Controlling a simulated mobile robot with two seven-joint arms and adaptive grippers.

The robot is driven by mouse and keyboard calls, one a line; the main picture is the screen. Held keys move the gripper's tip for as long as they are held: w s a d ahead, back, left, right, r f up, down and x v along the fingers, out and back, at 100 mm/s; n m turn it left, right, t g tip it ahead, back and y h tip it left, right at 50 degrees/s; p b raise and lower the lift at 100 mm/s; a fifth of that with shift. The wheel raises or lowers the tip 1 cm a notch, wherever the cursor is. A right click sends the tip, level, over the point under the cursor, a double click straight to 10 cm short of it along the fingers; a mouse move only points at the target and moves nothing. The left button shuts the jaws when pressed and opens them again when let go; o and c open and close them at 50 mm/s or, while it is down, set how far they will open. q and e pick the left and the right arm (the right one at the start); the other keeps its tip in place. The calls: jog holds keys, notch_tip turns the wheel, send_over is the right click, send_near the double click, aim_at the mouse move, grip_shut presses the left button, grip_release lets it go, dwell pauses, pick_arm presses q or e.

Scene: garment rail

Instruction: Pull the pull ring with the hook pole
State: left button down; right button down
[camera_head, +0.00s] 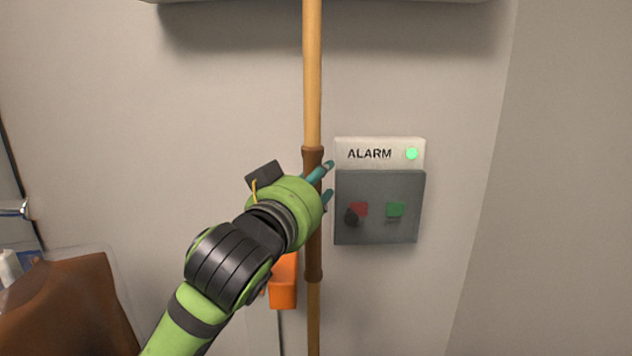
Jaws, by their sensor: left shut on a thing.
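The hook pole (312,80) is a long wooden pole with a darker brown grip section (313,260). It stands upright in the middle of the head view and runs out of the picture at top and bottom. My left gripper (325,183) is shut on the pole at the brown grip section, its teal fingertips showing to the right of it. The pole's hook end is out of view. The pull ring is not in view. My right gripper is not in view.
An alarm panel (378,232) with a green light, a red and a green button is on the wall just right of the pole. An orange object (284,285) is behind my left arm. A brown item (70,305) is at lower left. A pale ledge (400,2) crosses the top.

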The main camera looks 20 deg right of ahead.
pick_arm(q)
jog(key=shift+f, duration=0.4)
dwell(1.9)
jog(key=shift+s+r, duration=0.1)
dwell(0.6)
